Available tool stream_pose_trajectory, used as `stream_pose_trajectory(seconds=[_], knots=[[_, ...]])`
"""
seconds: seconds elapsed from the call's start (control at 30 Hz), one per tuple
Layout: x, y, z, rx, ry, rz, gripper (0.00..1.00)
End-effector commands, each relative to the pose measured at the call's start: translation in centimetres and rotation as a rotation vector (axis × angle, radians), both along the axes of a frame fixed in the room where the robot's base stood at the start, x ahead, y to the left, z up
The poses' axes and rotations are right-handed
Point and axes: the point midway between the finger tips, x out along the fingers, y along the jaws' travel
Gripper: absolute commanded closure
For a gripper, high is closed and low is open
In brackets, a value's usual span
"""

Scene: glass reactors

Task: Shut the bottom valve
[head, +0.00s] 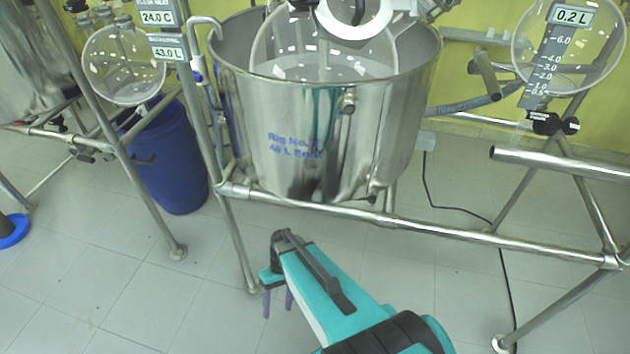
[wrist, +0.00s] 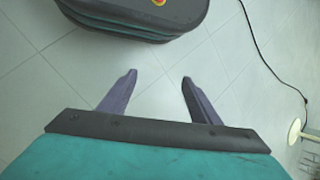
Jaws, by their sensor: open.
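The steel reactor vessel (head: 330,120) with blue lettering hangs in a tubular frame in the head view, with a clear glass vessel inside it. I cannot make out the bottom valve for certain; a small dark part with a red spot (head: 371,199) shows low at the vessel's right underside, too small to identify. My gripper (head: 278,300) is below and in front of the vessel, pointing down, apart from the frame. In the wrist view my gripper (wrist: 158,77) is open, with only floor tiles between its two purple fingers.
A horizontal frame rail (head: 430,224) runs below the vessel, with slanted legs at both sides. A blue drum (head: 168,165) stands at left. A black cable (head: 460,209) lies on the floor at right. The tiled floor around my gripper is clear.

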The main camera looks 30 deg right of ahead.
Motion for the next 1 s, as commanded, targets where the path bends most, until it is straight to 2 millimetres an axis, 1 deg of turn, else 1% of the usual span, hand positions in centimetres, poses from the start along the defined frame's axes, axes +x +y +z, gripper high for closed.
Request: stream_pose_trajectory(seconds=[0.03, 0.27, 0.6, 0.8, 1.0], knots=[[-1.2, 0.2, 1.8, -0.023, 0.012, 0.005, 0.43], [-5.1, 0.6, 4.9, -0.127, 0.050, 0.021, 0.43], [-10.4, 0.3, 10.0, -0.280, 0.086, 0.050, 0.43], [-12.4, -0.3, 12.0, -0.346, 0.093, 0.059, 0.43], [-13.1, -0.5, 12.5, -0.373, 0.093, 0.064, 0.43]])
